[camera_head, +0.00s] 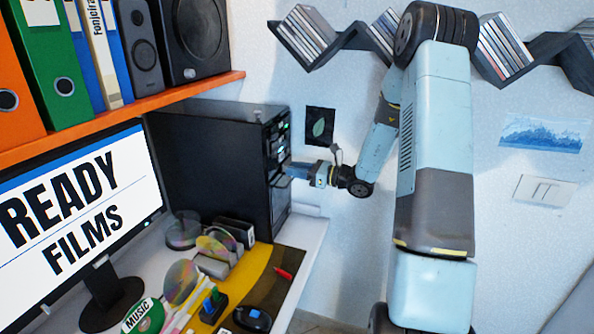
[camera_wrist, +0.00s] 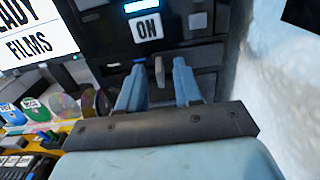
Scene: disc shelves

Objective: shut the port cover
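The black computer tower (camera_head: 215,155) stands on the desk, its front facing right towards my arm. In the wrist view its dark front (camera_wrist: 105,45) fills the upper middle, with a white ON label (camera_wrist: 148,27). A small pale upright tab (camera_wrist: 159,71) sticks out below the label. I cannot tell for certain whether it belongs to the port cover, or how far the cover is open. My gripper (camera_wrist: 159,78) is open, its two blue fingers on either side of the tab with gaps visible. In the head view my gripper (camera_head: 288,170) is at the tower's front.
A monitor (camera_head: 80,200) stands left of the tower, below an orange shelf (camera_head: 150,110) with binders and speakers. Discs (camera_head: 180,280), a red pen (camera_head: 284,273) and a mouse (camera_head: 252,318) lie on the desk. The wall is close on the right.

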